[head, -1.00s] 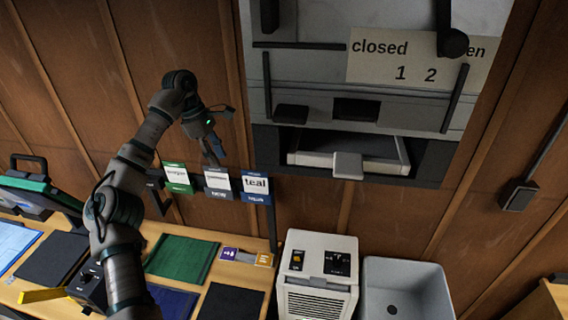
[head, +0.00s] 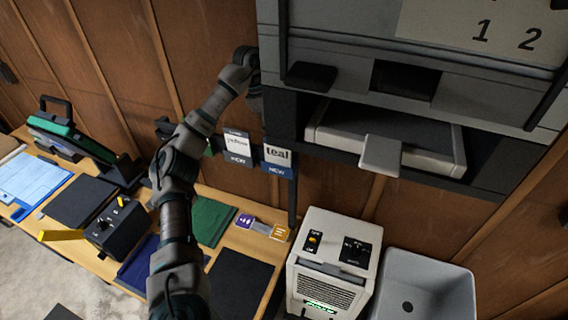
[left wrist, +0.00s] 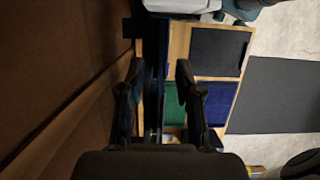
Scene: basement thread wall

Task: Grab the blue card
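The blue card (head: 279,169) hangs on the wall rack in the head view, with "teal" on its white top and "NEW" on its blue lower part. My left gripper (left wrist: 159,75) is open in the left wrist view, fingers apart and pointing down. A narrow dark blue strip (left wrist: 154,62) runs between and beyond the fingers; I cannot tell whether it is the card's edge. In the head view my left arm reaches up beside the grey machine, above and left of the card, and its fingers are mostly hidden. My right gripper is not in view.
A dark-based card marked "yellow" (head: 237,146) hangs left of the blue one. A grey wall machine (head: 330,75) with a protruding tray (head: 420,158) is close on the right. Below are a desk with a green mat (head: 212,220), a white unit (head: 330,255) and a grey bin (head: 425,285).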

